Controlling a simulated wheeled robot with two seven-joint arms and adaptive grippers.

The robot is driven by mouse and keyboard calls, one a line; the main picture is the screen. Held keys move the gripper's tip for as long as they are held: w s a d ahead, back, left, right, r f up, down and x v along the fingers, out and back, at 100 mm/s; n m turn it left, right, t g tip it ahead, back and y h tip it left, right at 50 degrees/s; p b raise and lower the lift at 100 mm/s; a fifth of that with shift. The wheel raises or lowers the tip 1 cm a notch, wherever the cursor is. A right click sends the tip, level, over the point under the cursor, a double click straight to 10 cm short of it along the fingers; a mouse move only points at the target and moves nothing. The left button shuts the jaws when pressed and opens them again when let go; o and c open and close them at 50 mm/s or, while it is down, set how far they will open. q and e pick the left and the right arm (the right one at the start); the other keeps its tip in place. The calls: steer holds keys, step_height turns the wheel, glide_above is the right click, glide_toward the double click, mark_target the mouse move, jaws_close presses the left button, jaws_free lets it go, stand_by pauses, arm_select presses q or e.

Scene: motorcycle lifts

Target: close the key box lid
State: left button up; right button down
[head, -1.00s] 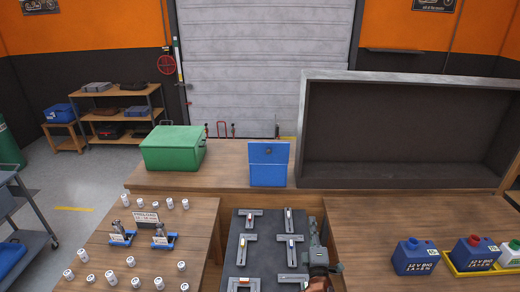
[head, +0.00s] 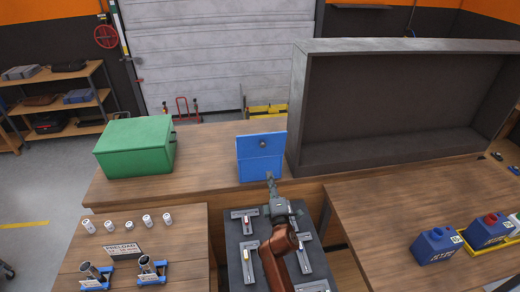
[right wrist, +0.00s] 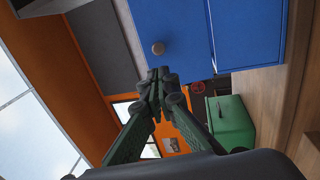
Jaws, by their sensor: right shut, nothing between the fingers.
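The blue key box (head: 261,171) stands on the back bench, left of the large grey open case. Its lid (head: 262,145) appears raised upright above the body, with a small round knob on its face. My right gripper (head: 270,177) is in front of the box's lower part in the head view, shut and empty. In the right wrist view, its closed fingertips (right wrist: 158,74) appear near the lid (right wrist: 165,30) and its knob, with the box body (right wrist: 248,35) to the right. I cannot tell whether they touch. My left gripper is not in view.
A green box (head: 136,147) stands to the left on the back bench. The large grey open case (head: 390,165) is close on the right. A dark tray (head: 234,227) with metal parts lies below my right arm. Bare bench lies between the green and blue boxes.

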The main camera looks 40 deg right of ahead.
mark_target(263, 146)
steer(key=x, duration=0.6)
steer(key=p+x, duration=0.1)
steer(key=x, duration=0.4)
steer(key=shift+w+d+r+p, duration=0.2)
steer(key=shift+d+r+p, duration=0.1)
steer(key=shift+d, duration=0.1)
steer(key=shift+w+d, duration=0.3)
steer(key=shift+w, duration=0.3)
steer(key=shift+r, duration=0.1)
